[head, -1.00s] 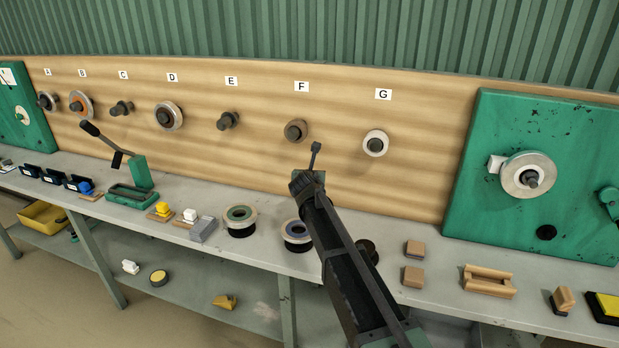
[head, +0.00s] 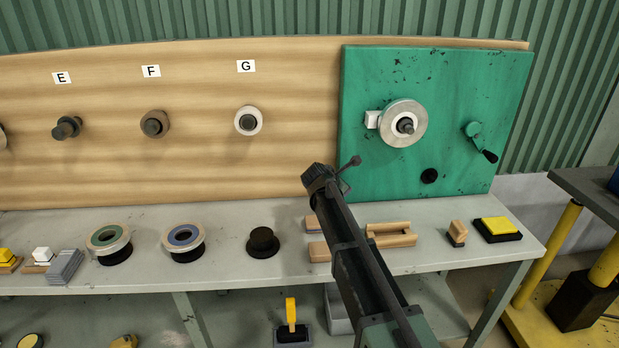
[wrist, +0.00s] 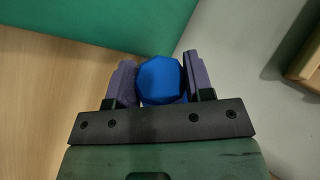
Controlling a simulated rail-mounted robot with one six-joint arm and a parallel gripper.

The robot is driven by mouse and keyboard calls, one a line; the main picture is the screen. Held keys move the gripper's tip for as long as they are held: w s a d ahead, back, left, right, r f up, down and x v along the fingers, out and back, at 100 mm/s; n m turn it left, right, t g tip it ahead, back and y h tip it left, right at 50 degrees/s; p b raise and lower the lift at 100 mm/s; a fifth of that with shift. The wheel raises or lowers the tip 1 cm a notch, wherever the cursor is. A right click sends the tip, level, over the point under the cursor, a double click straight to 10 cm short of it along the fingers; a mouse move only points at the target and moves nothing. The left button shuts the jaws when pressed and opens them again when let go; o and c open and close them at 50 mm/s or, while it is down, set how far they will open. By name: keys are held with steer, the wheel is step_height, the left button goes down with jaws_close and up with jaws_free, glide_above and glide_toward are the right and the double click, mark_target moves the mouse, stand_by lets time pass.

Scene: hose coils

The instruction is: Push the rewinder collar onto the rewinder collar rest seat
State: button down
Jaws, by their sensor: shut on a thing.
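In the wrist view, my gripper (wrist: 160,88) is shut on a blue eight-sided piece (wrist: 160,80), apparently the rewinder collar. Its two dark purple-grey fingers touch its left and right sides. In the head view my arm hides the fingers and the held piece. The arm's end is in front of the lower left edge of the green rewinder panel (head: 375,75). The panel carries a pale grey disc (head: 390,136) on a dark spindle, and a black round spot or seat (head: 429,176) below it. I cannot tell for sure which part is the collar's rest seat.
A green crank (head: 474,134) sticks out of the panel's right side. Wall pegs lettered E, F and G are at left. On the bench (head: 222,271) stand two ringed spools (head: 108,239), (head: 183,243), a dark round base (head: 262,242), a wooden cradle (head: 390,240) and a yellow-topped block (head: 495,229).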

steer(key=d+f+m, duration=0.1)
steer(key=d+m, duration=0.3)
steer(key=d, duration=0.2)
steer(key=s+d+m+g, duration=0.1)
steer(key=d+m, duration=0.3)
steer(key=d, duration=0.2)
steer(key=d+f+m, duration=0.1)
steer(key=d+m, duration=0.3)
steer(key=d, duration=0.3)
steer(key=shift+s+f+g+h, duration=0.25)
steer(key=shift+f+g+h, duration=0.05)
steer(key=s+d+m+h, duration=0.1)
steer(key=d+m, duration=0.2)
steer(key=d, duration=0.1)
steer(key=s+d+m+h, duration=0.1)
steer(key=d+m, duration=0.2)
steer(key=d, duration=0.2)
steer(key=s+d+r+m+g, duration=0.1)
steer(key=s+d+m, duration=0.1)
steer(key=d, duration=0.3)
steer(key=shift+d+m+h, duration=0.15)
steer(key=shift+m+h, duration=0.25)
steer(key=shift+m, duration=0.2)
steer(key=shift+r, duration=0.1)
steer(key=shift+w+a, duration=0.2)
steer(key=shift+w, duration=1.15)
steer(key=shift+w+a, duration=0.15)
steer(key=shift+w, duration=1.15)
steer(key=shift+w, duration=0.1)
